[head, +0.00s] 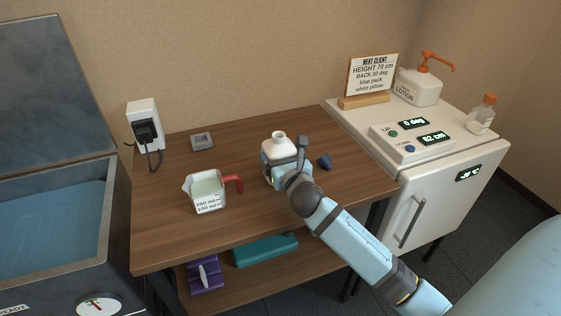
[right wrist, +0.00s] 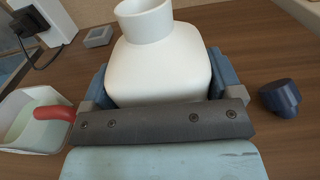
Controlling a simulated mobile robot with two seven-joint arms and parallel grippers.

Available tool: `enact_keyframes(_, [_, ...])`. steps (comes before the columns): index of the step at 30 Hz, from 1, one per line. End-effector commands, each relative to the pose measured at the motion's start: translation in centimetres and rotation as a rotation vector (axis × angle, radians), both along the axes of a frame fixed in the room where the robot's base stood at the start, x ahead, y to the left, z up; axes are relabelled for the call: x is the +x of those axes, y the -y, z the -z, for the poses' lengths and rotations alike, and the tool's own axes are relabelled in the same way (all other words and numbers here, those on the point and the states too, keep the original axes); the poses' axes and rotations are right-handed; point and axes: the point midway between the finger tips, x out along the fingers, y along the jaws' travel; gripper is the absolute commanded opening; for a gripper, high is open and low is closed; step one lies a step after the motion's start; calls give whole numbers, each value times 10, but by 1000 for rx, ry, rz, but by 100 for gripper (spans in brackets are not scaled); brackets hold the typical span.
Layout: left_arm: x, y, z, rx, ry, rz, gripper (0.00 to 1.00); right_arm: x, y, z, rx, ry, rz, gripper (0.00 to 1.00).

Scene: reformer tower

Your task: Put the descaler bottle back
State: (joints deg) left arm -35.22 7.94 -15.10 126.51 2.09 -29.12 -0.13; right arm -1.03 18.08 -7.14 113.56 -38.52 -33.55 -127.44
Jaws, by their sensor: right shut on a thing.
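The descaler bottle (head: 279,147) is white, with an open neck and no cap on it. It is upright at the middle of the wooden table (head: 240,222). My right gripper (head: 283,173) is shut on its body, with one blue finger pad on each side. The bottle (right wrist: 160,65) fills the middle of the right wrist view, between the pads of the right gripper (right wrist: 160,88). I cannot tell whether its base touches the table. A dark blue cap (head: 324,162) lies on the table just right of the bottle; it also shows in the right wrist view (right wrist: 281,98). My left gripper is not in view.
A measuring jug (head: 207,194) with pale green liquid and a red handle stands left of the bottle. A small grey square item (head: 202,142) lies behind. A white cabinet (head: 437,205) with a control box (head: 410,141) and lotion pump (head: 419,87) stands right.

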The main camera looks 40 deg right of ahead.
Motion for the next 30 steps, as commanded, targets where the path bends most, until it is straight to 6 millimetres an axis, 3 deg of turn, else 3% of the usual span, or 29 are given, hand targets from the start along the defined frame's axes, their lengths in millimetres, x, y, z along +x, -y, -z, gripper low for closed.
enact_keyframes(12, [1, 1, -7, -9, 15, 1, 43, 0, 0, 8, -3, 2, 0, 28])
enact_keyframes(13, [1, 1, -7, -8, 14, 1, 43, 0, 0, 9, -2, 1, 0, 87])
enact_keyframes(15, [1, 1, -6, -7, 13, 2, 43, 0, 0, 8, -2, 1, 0, 100])
enact_keyframes(24, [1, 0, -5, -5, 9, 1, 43, -2, 0, 5, 0, 1, -1, 100])
enact_keyframes(30, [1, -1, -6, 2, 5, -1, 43, -34, -8, 4, -1, -1, -2, 100])
